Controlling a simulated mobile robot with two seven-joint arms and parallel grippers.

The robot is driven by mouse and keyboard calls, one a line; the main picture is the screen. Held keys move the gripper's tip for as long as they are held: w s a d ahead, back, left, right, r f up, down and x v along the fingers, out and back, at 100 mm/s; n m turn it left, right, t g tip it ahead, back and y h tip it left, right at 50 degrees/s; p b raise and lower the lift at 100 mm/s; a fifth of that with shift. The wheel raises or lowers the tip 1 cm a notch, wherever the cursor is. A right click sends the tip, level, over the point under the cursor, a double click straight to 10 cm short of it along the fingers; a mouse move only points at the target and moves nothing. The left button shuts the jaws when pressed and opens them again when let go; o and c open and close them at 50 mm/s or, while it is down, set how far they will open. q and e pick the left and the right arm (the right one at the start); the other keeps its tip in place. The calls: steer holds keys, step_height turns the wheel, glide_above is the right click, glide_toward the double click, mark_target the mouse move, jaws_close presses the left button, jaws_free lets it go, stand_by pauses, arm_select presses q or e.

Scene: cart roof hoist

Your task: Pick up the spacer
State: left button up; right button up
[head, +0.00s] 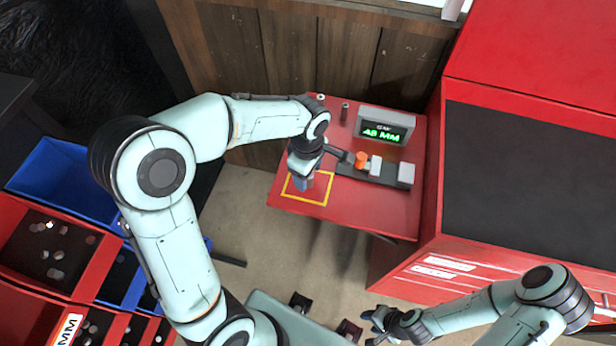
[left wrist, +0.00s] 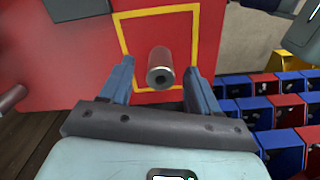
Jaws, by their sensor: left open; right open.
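The spacer (left wrist: 160,68) is a short grey metal cylinder with a hole in its end. In the left wrist view it stands inside the yellow square outline (left wrist: 124,42) on the red table. My left gripper (left wrist: 160,72) is open, with one blue finger on each side of the spacer and visible gaps between. In the head view my left gripper (head: 302,182) is over the yellow square and hides the spacer. My right gripper (head: 378,324) is open and empty, low in the head view, away from the red table (head: 390,205).
A display box (head: 385,124) with green digits and a dark gauge (head: 372,172) with an orange knob stand beside the square. Two small cylinders (head: 345,112) stand at the table's back. A red cabinet (head: 440,245) is right; blue and red bins (head: 60,180) are left.

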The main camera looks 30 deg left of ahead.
arm_select(q)
steer(key=shift+f, duration=0.6)
jaws_close()
steer(key=shift+r, duration=0.1)
